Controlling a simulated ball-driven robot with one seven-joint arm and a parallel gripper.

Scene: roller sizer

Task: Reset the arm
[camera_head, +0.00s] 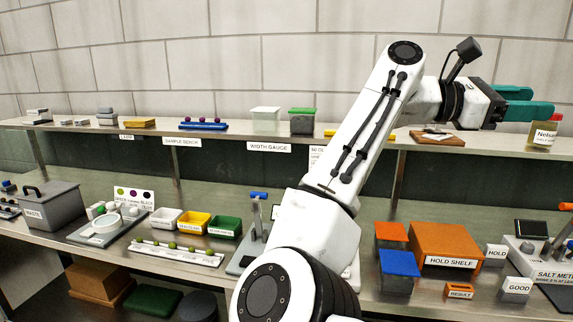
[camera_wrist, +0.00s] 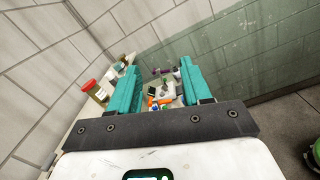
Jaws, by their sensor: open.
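My gripper (camera_head: 527,101) is raised at the upper right of the head view, in front of the upper shelf's right end. Its two teal fingers point right and stand apart with nothing between them. In the wrist view my gripper (camera_wrist: 157,90) also shows open and empty, with small items far beyond the fingers. My white arm reaches up from the bottom centre and bends right at the top. It hides part of the bench and shelf behind it.
A labelled jar (camera_head: 543,136) stands on the upper shelf just below the fingers. An orange hold shelf (camera_head: 446,243) and a blue-topped box (camera_head: 399,265) are on the bench at right. Coloured trays (camera_head: 194,223) and a waste bin (camera_head: 52,207) stand at left. The tiled wall is behind.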

